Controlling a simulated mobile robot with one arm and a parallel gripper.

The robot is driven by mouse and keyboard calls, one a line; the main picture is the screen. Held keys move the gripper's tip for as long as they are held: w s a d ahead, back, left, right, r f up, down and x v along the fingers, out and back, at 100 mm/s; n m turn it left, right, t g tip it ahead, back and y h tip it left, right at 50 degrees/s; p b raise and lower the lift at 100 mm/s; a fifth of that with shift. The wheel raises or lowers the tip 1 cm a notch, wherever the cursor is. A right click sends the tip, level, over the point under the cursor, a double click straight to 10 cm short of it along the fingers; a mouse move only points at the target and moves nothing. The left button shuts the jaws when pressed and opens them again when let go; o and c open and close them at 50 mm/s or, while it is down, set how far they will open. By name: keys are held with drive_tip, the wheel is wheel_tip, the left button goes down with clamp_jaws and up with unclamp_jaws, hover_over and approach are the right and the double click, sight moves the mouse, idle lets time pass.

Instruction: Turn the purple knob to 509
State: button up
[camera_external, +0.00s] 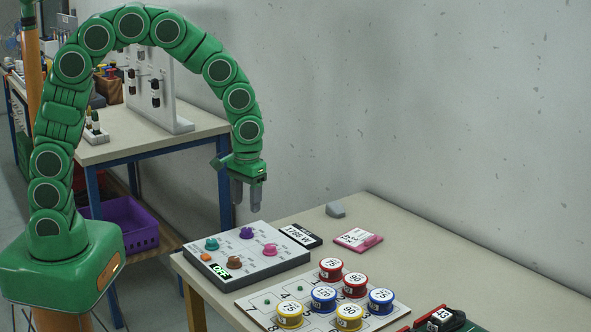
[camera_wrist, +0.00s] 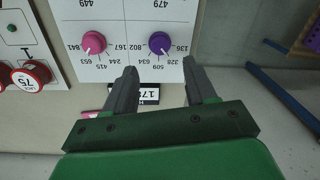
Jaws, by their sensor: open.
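The purple knob (camera_external: 246,232) is on the far side of a grey panel (camera_external: 275,263) on the table. In the wrist view the purple knob (camera_wrist: 160,43) has printed numbers around it, with 509 below it, 634 to the lower left and 328 to the lower right. Its pointer is too small to read surely. My gripper (camera_external: 247,206) is open, pointing down above the purple knob and apart from it. In the wrist view my gripper (camera_wrist: 160,70) has its fingers on either side of the knob's column, with nothing between them.
A pink knob (camera_external: 270,249), teal knob (camera_external: 212,244), brown knob (camera_external: 234,262) and orange button (camera_external: 206,256) share the panel. Several labelled spools stand on a white board (camera_external: 262,312). Bare table lies at the back right.

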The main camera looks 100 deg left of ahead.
sight(246, 229)
drive_tip(key=shift+s+f, duration=0.15)
drive_tip(key=shift+f, duration=3.45)
clamp_jaws()
drive_tip(key=shift+m, duration=0.3)
drive_tip(key=m, duration=0.3)
drive_tip(key=shift+m, duration=2.1)
